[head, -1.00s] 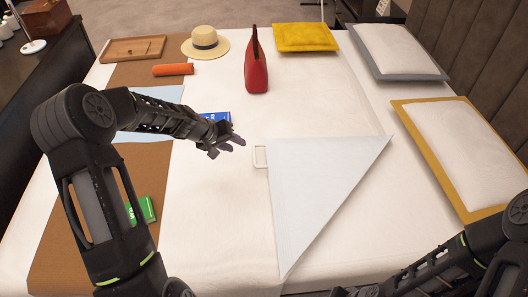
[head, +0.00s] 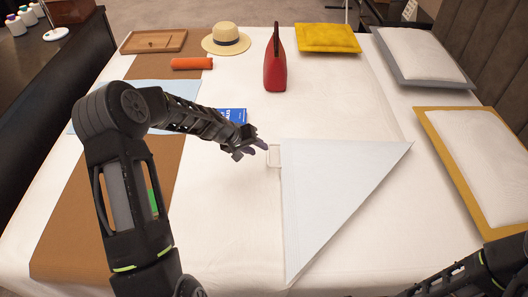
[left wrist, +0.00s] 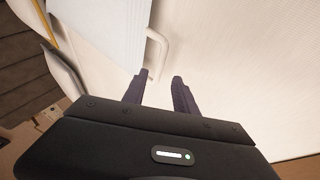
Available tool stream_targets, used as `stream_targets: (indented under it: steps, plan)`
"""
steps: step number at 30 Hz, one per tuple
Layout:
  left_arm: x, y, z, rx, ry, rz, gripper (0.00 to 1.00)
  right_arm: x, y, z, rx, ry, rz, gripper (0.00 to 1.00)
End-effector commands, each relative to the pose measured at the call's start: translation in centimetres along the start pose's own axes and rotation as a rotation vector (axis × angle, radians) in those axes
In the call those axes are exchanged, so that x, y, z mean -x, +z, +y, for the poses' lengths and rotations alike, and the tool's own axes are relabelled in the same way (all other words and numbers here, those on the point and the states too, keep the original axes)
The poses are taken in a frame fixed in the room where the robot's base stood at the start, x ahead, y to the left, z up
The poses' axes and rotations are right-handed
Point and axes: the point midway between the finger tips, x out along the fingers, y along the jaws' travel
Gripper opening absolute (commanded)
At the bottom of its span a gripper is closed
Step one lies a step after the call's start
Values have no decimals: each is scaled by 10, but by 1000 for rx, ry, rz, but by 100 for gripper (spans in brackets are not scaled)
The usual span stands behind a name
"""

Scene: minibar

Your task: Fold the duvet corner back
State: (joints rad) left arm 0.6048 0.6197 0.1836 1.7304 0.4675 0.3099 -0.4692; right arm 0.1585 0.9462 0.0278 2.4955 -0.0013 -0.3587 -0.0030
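The duvet corner (head: 335,195) is a pale blue triangular flap lying flat on the white bed, its point toward the pillows. It also fills part of the upper left in the left wrist view (left wrist: 100,25). A small white loop handle (head: 273,155) stands out from its left edge; it also shows in the left wrist view (left wrist: 164,42). My left gripper (head: 264,148) is right beside the handle. In the left wrist view its two dark fingers (left wrist: 160,78) are apart and empty, with the handle's end just ahead of them. My right forearm shows at lower right; its gripper is out of frame.
A red bag (head: 275,72), a straw hat (head: 226,41), an orange roll (head: 192,64), a wooden tray (head: 154,41) and a blue book (head: 233,115) lie on the bed. Pillows (head: 490,150) line the right side. White sheet around the flap is clear.

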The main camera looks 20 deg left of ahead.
Motion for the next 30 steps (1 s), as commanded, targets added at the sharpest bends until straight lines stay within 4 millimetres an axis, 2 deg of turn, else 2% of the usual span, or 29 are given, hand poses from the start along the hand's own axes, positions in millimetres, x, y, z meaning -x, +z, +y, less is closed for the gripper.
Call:
stream_targets:
  steps: [3,9,20,30]
  plan:
    - [-21,1,1,-1,1,-4,34,1,0,0,0,0,0,36]
    - [-46,1,0,0,1,-2,34,1,0,0,0,0,0,36]
    - [-53,0,0,0,1,0,34,1,0,0,0,0,0,36]
    - [-52,0,0,0,0,0,7,1,0,0,0,0,0,36]
